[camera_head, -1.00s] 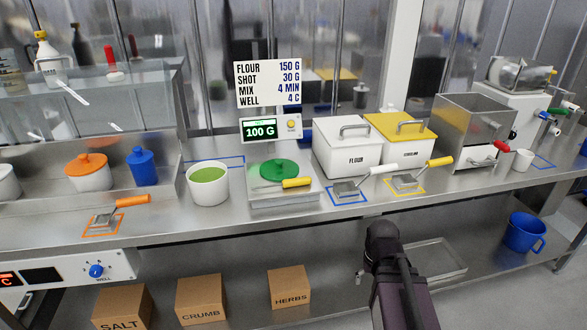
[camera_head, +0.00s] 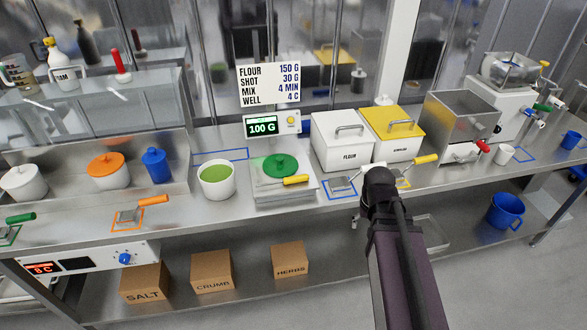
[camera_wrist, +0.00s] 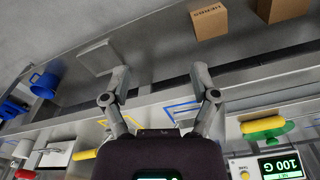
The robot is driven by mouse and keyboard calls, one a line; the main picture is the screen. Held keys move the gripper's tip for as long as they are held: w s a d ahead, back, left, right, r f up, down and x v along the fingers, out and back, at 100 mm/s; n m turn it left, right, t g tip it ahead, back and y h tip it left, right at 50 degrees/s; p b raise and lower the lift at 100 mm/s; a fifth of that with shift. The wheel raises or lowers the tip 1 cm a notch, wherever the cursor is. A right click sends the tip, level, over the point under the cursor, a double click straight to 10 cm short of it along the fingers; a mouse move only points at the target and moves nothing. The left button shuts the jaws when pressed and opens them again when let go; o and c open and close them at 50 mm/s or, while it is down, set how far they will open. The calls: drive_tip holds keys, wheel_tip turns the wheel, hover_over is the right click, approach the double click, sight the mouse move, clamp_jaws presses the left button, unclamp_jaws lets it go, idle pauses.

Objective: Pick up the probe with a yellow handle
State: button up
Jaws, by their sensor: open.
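The probe with a yellow handle (camera_head: 296,180) lies on the scale (camera_head: 270,197), in front of a round green lid (camera_head: 281,164). Its thin metal shaft points left and is hard to make out. In the wrist view, which is upside down, the yellow handle (camera_wrist: 263,124) is to the right of my gripper, apart from it. My gripper (camera_wrist: 160,75) is open and empty, its two fingers spread near the counter's front edge. In the head view my arm hides the gripper's fingers.
Another yellow handle (camera_head: 425,159), on a scoop, lies right of my arm. A white-handled scoop lies in a blue outline (camera_head: 340,192). A green-filled pot (camera_head: 216,180) stands left of the scale. White bins, one FLOUR (camera_head: 340,150), stand behind. A blue mug (camera_head: 505,211) is on the lower shelf.

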drive_tip(key=w+a+r+m+p, duration=0.1)
drive_tip(key=w+a+r+p, duration=0.15)
drive_tip(key=r+p, duration=0.4)
wheel_tip(320, 180, up, 4)
drive_tip(key=f+m+p, duration=0.1)
drive_tip(key=m+p, duration=0.1)
drive_tip(key=m, duration=1.1)
hover_over(294, 177)
drive_tip(key=shift+s+a+r+g, duration=0.1)
drive_tip(key=shift+s+r+g, duration=0.1)
drive_tip(key=shift+r+g, duration=0.1)
drive_tip(key=shift+f, duration=0.1)
wheel_tip(294, 177, down, 8)
drive_tip(key=b, duration=0.8)
drive_tip(key=shift+f+b, duration=0.25)
drive_tip(key=shift+b, duration=0.05)
drive_tip(key=shift+f, duration=0.1)
drive_tip(key=shift+w+f+b, duration=0.15)
drive_tip(key=shift+f+b, duration=2.35)
drive_tip(key=shift+b, duration=0.1)
